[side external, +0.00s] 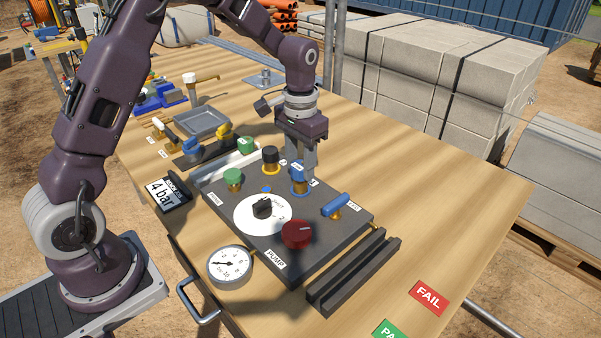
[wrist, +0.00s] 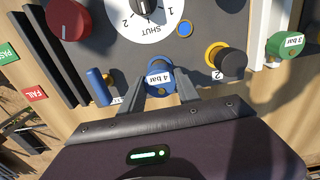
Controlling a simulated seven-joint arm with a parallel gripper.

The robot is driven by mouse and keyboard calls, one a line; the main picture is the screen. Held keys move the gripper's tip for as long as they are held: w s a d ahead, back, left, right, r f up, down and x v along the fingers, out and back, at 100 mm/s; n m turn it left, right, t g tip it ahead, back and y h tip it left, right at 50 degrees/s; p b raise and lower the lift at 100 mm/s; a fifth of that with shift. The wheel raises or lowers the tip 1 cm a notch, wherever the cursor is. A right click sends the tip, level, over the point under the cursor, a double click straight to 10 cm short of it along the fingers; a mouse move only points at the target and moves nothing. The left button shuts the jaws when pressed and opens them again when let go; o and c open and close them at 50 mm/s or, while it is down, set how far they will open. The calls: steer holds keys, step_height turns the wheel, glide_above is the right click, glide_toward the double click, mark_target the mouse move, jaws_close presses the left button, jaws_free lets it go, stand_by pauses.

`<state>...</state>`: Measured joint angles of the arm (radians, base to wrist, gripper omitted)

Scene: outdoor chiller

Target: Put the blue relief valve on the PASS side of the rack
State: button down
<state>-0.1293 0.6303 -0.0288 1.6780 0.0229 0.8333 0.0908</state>
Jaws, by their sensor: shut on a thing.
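A gauge (side external: 230,265) is in front. A holder with other valves (side external: 192,147) lies behind. The table's right side is clear.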

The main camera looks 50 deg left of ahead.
mark_target(300, 165)
steer(key=shift+r, duration=0.55)
steer(key=shift+r, duration=2.6)
steer(key=c, duration=1.6)
jaws_free()
jaws_close()
